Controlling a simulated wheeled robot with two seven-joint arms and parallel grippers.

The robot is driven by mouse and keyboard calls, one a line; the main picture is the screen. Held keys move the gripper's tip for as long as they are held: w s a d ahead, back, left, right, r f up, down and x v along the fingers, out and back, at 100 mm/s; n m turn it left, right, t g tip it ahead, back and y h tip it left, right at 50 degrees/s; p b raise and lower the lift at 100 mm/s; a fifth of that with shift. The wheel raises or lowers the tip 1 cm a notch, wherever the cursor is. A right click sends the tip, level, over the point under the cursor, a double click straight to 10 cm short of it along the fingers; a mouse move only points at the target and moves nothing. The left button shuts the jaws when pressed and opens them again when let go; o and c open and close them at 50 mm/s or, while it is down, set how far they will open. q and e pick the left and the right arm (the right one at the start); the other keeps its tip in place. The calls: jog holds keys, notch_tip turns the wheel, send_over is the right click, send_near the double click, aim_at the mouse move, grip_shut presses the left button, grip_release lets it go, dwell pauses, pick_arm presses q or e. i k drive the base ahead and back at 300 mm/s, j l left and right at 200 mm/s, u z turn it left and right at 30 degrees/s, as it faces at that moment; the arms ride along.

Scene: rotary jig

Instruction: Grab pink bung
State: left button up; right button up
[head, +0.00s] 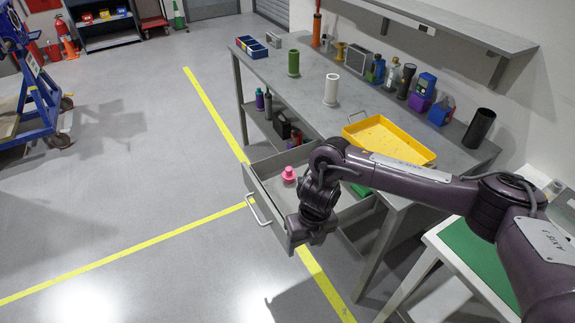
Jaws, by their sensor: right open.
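The pink bung (289,175) stands in an open grey drawer (262,190) that is pulled out from under the workbench. My right gripper (308,238) is over the front part of this drawer, nearer to me than the bung and apart from it. The gripper is open, and I see nothing in it; its fingers are small and dark from here. My right arm hides part of the drawer's right side. My left gripper is not in view.
The workbench (305,95) holds a yellow tray (385,139), a green cylinder (293,63), a white cylinder (331,89) and several bottles along the wall. A green-topped table (480,262) stands at the right.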

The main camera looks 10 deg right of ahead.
aim_at(289, 175)
jog(key=i, duration=1.3)
